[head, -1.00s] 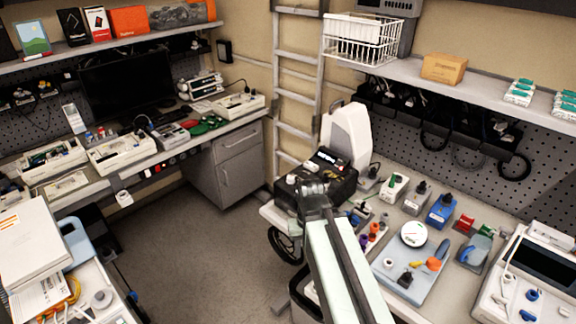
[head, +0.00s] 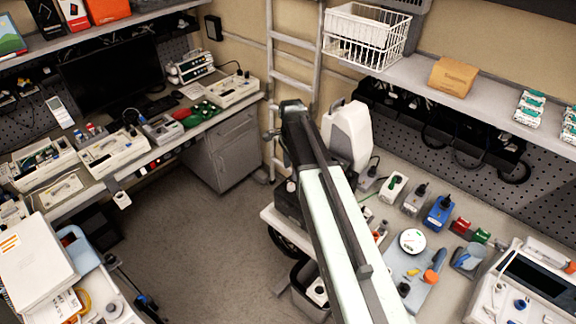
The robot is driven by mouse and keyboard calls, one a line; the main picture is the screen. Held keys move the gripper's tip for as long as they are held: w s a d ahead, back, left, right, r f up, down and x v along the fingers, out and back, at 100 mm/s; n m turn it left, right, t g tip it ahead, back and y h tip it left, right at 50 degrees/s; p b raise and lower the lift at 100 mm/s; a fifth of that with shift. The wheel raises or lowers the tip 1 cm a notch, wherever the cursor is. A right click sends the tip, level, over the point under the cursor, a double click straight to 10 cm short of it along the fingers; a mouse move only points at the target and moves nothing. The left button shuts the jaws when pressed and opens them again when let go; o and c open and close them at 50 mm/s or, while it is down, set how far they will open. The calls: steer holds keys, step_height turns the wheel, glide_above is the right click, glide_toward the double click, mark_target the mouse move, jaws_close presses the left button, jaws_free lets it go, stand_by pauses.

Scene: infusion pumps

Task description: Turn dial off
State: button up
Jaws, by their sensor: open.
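My arm reaches up from the lower right of centre. My gripper (head: 286,135) is at its far end, in front of the ladder and left of the white upright housing. It looks open and empty, though the fingers are small and partly hidden. A dark boxy device (head: 287,203) stands on the bench's left end, mostly covered by my arm; any dial on it is hidden or too small to make out. A white device (head: 528,285) at the right edge has a dark screen and a blue knob (head: 520,304). I cannot tell which dial the task means.
A white upright housing (head: 345,138) stands right of my arm. A grey box (head: 415,199), a blue box (head: 440,212) and a round white gauge (head: 412,241) sit on the right bench. The floor (head: 205,255) at left is clear.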

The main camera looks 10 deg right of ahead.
mark_target(291, 185)
steer(key=shift+s+f+b, duration=0.1)
steer(key=shift+f+b, duration=0.2)
steer(key=shift+b, duration=0.1)
step_height(291, 185, down, 8)
steer(key=b, duration=0.7)
steer(key=shift+r, duration=0.35)
jaws_close()
